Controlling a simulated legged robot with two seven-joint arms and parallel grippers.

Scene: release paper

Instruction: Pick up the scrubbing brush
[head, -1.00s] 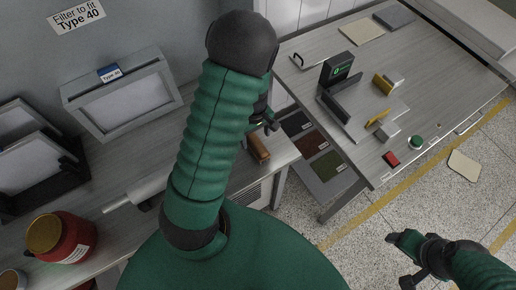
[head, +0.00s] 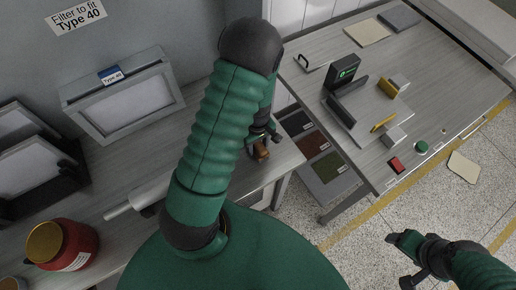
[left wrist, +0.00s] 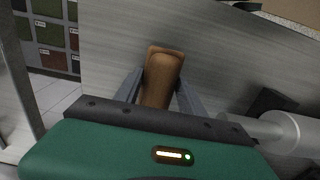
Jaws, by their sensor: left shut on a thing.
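The scrubbing brush shows as a brown wooden handle (left wrist: 162,78) in the left wrist view. My left gripper (left wrist: 160,92) is shut on it, with one grey finger on each side of the wood. In the head view the brush (head: 262,152) is a small brown piece under my left gripper (head: 261,138), near the right end of the grey bench, and my arm hides part of it. I cannot tell whether it touches the bench. My right gripper (head: 402,260) is low at the right, over the floor and away from the brush; its fingers are unclear.
A framed filter (head: 125,95) leans on the wall. A second table (head: 440,80) at right holds a device and small blocks. A gap separates the tables.

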